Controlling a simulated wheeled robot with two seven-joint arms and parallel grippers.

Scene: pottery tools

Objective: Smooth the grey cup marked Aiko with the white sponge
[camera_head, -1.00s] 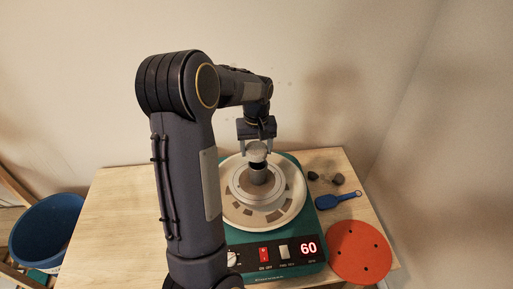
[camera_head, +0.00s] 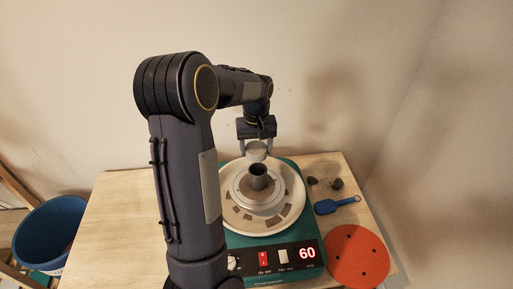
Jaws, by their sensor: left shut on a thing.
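The grey cup (camera_head: 258,175) stands upright at the middle of the pottery wheel's pale round head (camera_head: 234,213). Its dark open mouth shows from above; no name mark can be read. My left gripper (camera_head: 256,147) points down just behind and above the cup's rim. It is shut on the white sponge (camera_head: 257,150), a pale rounded piece between its fingers. The sponge's lower edge is close to the cup's far rim; I cannot tell whether they touch. My right gripper is not in view.
The green wheel base (camera_head: 240,243) has a red switch and a display reading 60. To its right are a blue tool (camera_head: 327,207), dark lumps (camera_head: 337,184) and an orange disc (camera_head: 357,256). A blue bucket (camera_head: 45,236) stands at left. The table's left part is clear.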

